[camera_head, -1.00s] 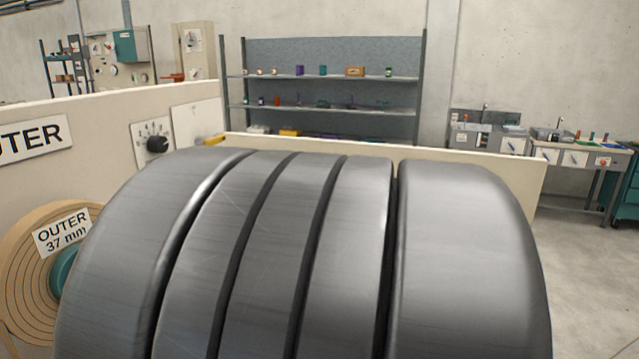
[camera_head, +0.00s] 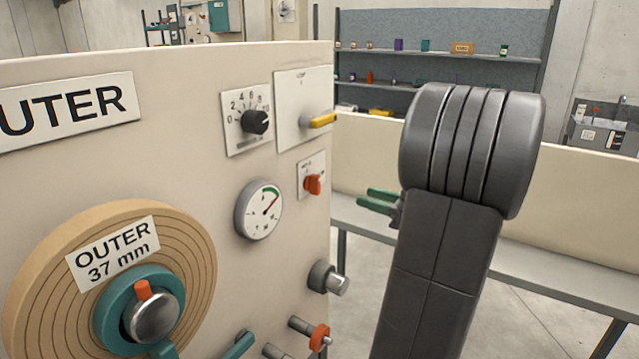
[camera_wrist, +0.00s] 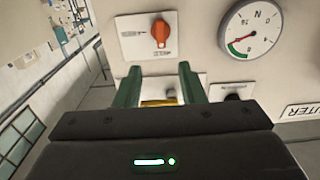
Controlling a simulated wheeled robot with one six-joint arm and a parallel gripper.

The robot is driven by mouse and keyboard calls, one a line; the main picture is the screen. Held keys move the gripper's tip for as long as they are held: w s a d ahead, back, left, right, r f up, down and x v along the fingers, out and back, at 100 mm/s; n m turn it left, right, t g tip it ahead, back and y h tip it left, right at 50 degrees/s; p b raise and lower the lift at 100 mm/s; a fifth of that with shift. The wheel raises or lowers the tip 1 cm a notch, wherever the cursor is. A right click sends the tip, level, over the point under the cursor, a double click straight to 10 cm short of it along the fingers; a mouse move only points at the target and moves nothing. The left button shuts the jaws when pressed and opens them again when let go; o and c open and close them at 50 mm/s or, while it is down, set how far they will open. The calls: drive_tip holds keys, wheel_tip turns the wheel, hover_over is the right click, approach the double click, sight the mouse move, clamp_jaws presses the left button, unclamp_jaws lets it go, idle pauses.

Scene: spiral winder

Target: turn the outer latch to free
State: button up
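The outer panel (camera_head: 180,150) carries a yellow lever (camera_head: 320,121) on a white plate (camera_head: 290,90); the plate's small label is not clearly readable. I cannot tell for sure which of these is the outer latch. My gripper (camera_head: 368,201) is open and empty, right of the panel and below the lever. In the wrist view, its green fingers (camera_wrist: 158,72) stand apart, with the yellow lever (camera_wrist: 158,103) seen between them, partly hidden.
A red knob (camera_head: 313,185), a black dial (camera_head: 255,121) and a gauge (camera_head: 259,210) are near the lever. Below, a silver knob (camera_head: 329,279) and an orange-collared fitting (camera_head: 319,337) stick out. A low cream wall (camera_head: 580,200) runs behind my arm.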

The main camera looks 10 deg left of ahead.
sight(319, 184)
drive_tip(key=p+x, duration=0.2)
drive_tip(key=x, duration=1)
drive_tip(key=shift+a, duration=0.4)
clamp_jaws()
